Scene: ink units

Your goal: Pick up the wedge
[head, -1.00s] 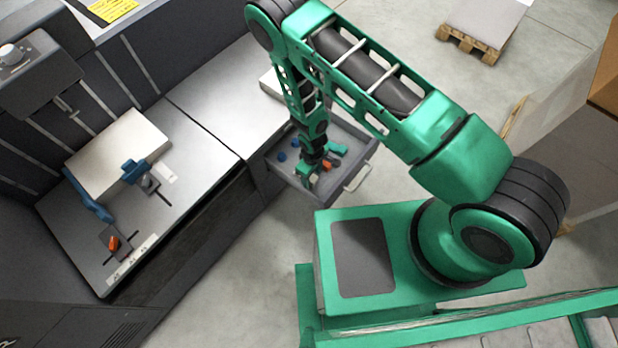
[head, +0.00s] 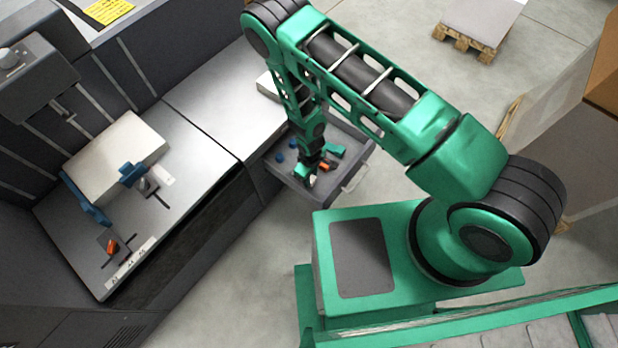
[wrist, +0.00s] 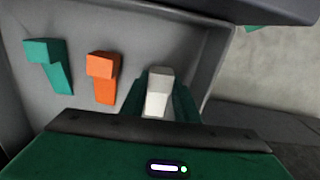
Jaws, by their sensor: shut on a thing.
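A pale white wedge-shaped piece (wrist: 157,94) stands between the fingers of my gripper (wrist: 160,100) in the wrist view. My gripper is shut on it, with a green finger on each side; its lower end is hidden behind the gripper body. In the head view my gripper (head: 310,172) reaches down into the open grey drawer (wrist: 207,52), and the white piece shows only as a small pale patch. An orange piece (wrist: 104,78) and a teal piece (wrist: 48,66) of similar shape lie to its left in the drawer. I cannot tell whether the white piece touches the drawer floor.
The drawer walls stand close around my gripper. Small blue pieces (head: 280,157) lie at the drawer's left. The grey worktop (head: 215,115) is beside it, with a cream block (head: 115,155) and blue clamps (head: 132,173) further left. Open floor (head: 235,245) lies in front.

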